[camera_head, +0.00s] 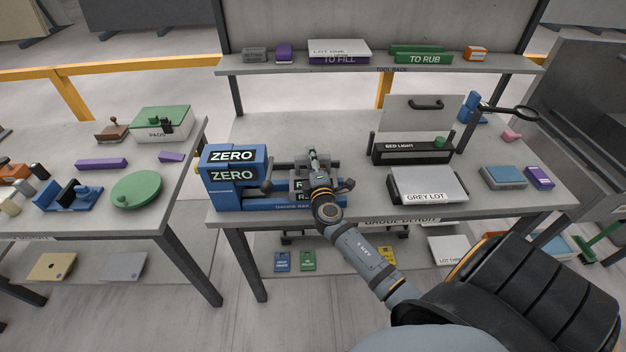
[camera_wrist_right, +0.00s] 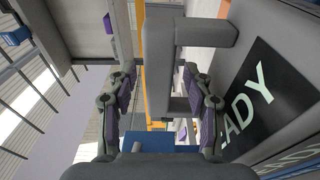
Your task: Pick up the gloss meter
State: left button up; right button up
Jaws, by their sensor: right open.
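A grey device with a black "READY" panel, which I take to be the gloss meter (camera_wrist_right: 285,45), fills the right of the right wrist view. In the head view its labelled side (camera_head: 299,185) shows on the blue base (camera_head: 240,201), mostly covered by my right gripper (camera_head: 312,162). Its grey handle (camera_wrist_right: 158,65) stands out from the body. In the right wrist view, my right gripper (camera_wrist_right: 160,82) is open, its fingers on either side of the handle's bar. I cannot tell whether either finger touches it. My left gripper is not in view.
A blue block with "ZERO" panels (camera_head: 232,165) stands left of the meter. Right of it are the black bed light (camera_head: 412,153) and the grey lot tray (camera_head: 428,184). A shelf (camera_head: 380,67) runs behind. A second table (camera_head: 110,208) stands to the left.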

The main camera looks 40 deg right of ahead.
jog(key=shift+s, duration=0.1)
jog(key=shift+r, duration=0.1)
jog(key=shift+c, duration=1.3)
grip_shut()
notch_tip(320, 180, up, 28)
jog(key=p, duration=0.3)
